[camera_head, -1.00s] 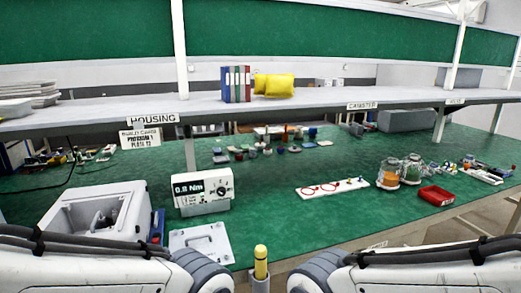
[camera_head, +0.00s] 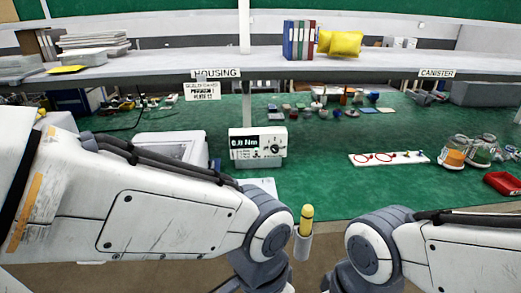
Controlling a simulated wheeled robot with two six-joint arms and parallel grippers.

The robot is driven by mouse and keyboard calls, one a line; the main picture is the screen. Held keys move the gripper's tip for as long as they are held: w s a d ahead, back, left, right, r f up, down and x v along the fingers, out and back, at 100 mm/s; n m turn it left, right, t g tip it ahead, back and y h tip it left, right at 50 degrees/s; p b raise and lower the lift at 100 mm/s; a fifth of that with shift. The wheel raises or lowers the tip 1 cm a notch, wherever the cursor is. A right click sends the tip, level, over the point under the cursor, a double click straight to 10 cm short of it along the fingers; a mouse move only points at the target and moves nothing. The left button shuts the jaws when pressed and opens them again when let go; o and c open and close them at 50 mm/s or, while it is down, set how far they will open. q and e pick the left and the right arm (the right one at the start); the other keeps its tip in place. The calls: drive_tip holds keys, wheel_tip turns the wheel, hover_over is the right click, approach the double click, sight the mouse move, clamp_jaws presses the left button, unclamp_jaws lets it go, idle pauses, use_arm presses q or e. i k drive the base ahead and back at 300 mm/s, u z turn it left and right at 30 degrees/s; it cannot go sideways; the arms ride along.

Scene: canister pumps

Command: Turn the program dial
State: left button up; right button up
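The program dial (camera_head: 275,149) is a small dark round knob on the right part of the front of a white control box (camera_head: 258,160). The box stands upright on the green bench and has a dark display with white text left of the dial. My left arm reaches across the lower left, with its elbow in front of the bench and below the box. My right arm comes in at the lower right. Both forearms bend down out of the picture, so neither gripper shows. Nothing of mine touches the dial or the box.
A white housing (camera_head: 170,147) stands left of the box, partly hidden by my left arm. A yellow-topped tool in a holder (camera_head: 306,220) stands between my arms. A white board with red rings (camera_head: 388,158) lies to the right. A shelf (camera_head: 330,68) spans the bench above.

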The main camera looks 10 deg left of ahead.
sight(275, 148)
drive_tip(key=k, duration=0.65)
drive_tip(key=u, duration=0.7)
drive_tip(key=i, duration=1.5)
drive_tip(key=z, duration=0.7)
